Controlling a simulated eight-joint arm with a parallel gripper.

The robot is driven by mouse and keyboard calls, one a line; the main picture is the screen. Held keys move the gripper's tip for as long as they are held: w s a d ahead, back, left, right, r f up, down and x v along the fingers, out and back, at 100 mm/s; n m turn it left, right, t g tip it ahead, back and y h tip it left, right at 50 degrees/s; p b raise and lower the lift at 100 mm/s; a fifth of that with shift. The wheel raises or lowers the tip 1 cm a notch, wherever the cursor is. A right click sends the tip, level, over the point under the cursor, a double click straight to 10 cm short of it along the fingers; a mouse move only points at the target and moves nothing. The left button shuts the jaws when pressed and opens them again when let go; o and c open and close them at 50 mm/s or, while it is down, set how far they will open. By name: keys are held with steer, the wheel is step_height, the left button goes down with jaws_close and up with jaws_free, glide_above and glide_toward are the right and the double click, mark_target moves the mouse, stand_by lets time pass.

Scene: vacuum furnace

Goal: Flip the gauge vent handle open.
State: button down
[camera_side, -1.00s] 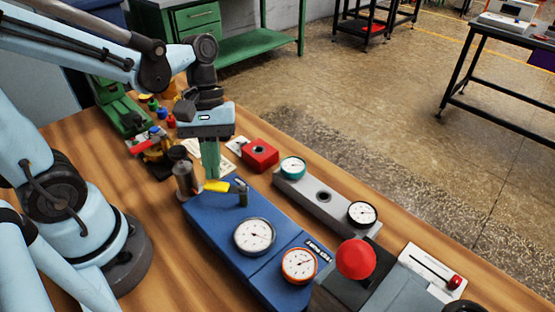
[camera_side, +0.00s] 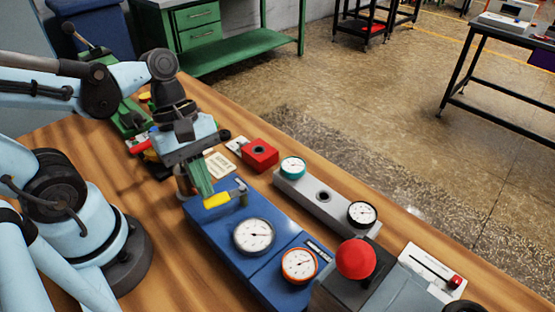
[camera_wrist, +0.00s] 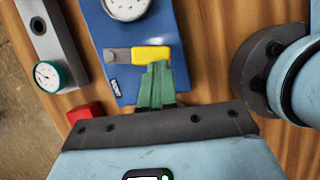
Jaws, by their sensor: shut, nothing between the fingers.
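The vent handle, a lever with a yellow grip (camera_side: 215,200), sits on a post at the far end of the blue gauge block (camera_side: 222,226). In the wrist view the yellow grip (camera_wrist: 150,53) lies across the block, with its grey pivot end to the left. My gripper (camera_side: 204,192) has green fingers, shut and empty, tilted down beside the grip. In the wrist view the fingertips (camera_wrist: 155,68) meet or overlap the grip's near edge; I cannot tell whether they press on it.
A white gauge (camera_side: 254,236) and an orange-rimmed gauge (camera_side: 299,265) stand on the block. A grey bar (camera_side: 325,197) with two gauges, a red block (camera_side: 260,155) and a red knob (camera_side: 356,259) are nearby. A metal cylinder (camera_side: 183,183) stands close behind the fingers.

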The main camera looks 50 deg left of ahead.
steer(key=shift+s+d, duration=0.3)
steer(key=shift+d, duration=0.1)
stand_by(0.7)
stand_by(0.3)
steer(key=shift+a, duration=0.85)
steer(key=a, duration=0.2)
steer(key=shift+a+r, duration=0.3)
steer(key=shift+a, duration=0.05)
steer(key=v, duration=0.9)
steer(key=shift+s+r, duration=0.15)
steer(key=shift+r, duration=0.05)
steer(key=w+d+f+m+t+y, duration=0.1)
steer(key=w+f+m+t+y, duration=0.3)
steer(key=m, duration=1.2)
steer(key=w+t, duration=0.3)
steer(key=w, duration=0.3)
steer(key=shift+w+f+m+t, duration=0.2)
steer(key=shift+m+t, duration=0.1)
steer(key=shift+m, duration=0.1)
